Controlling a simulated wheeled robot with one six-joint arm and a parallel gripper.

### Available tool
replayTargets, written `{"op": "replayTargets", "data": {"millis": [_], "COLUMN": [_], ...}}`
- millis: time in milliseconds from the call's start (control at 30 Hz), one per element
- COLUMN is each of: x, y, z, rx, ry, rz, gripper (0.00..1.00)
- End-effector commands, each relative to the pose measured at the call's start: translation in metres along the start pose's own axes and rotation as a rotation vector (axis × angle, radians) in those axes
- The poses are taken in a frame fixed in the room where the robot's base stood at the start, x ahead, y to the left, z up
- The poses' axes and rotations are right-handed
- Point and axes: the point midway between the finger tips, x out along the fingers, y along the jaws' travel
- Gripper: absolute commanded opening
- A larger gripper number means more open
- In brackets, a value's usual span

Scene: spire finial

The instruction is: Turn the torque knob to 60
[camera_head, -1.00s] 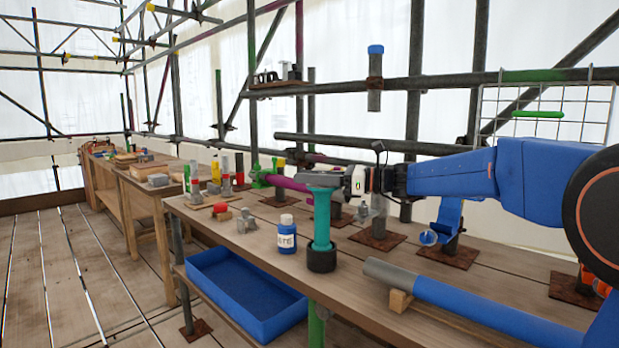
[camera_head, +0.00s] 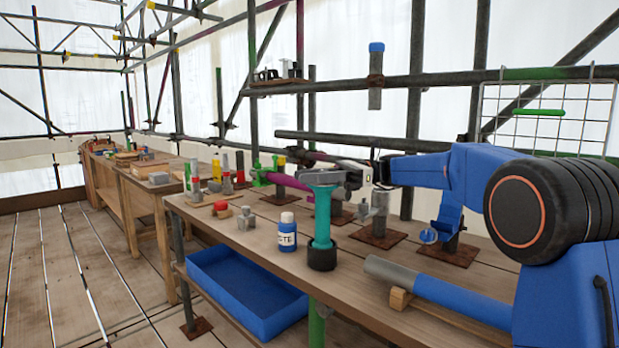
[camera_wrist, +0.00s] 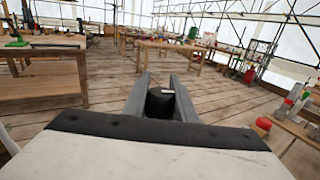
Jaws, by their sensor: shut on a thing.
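My gripper (camera_head: 312,177) reaches leftward over the bench, level with the flared top of a teal upright post (camera_head: 322,222) that has a black round base. In the wrist view my gripper (camera_wrist: 158,84) is shut on a dark round knob (camera_wrist: 160,103), which sits between the two fingers. A small pale mark shows on the knob's top. In the head view the fingers hide the knob. No scale or number is readable, so I cannot tell its setting.
A blue-and-grey tube (camera_head: 440,295) lies in front on a wooden block. A blue tray (camera_head: 245,285) is on the lower shelf. Rusty plates and scaffold poles stand behind.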

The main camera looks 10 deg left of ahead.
Motion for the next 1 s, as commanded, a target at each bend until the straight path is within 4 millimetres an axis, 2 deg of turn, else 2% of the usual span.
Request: {"op": "replayTargets", "data": {"millis": [333, 367, 433, 767, 867, 1000], "x": [0.0, 0.0, 0.0, -0.001, -0.008, -0.028], "y": [0.0, 0.0, 0.0, 0.0, 0.0, -0.001], "z": [0.0, 0.0, 0.0, 0.0, 0.0, 0.0], "rx": [0.0, 0.0, 0.0, 0.0, 0.0, 0.0], "ry": [0.0, 0.0, 0.0, 0.0, 0.0, 0.0], "rz": [0.003, 0.003, 0.002, 0.002, 0.001, -0.001], "gripper": [0.02, 0.27, 0.43, 0.43, 0.43, 0.43]}}
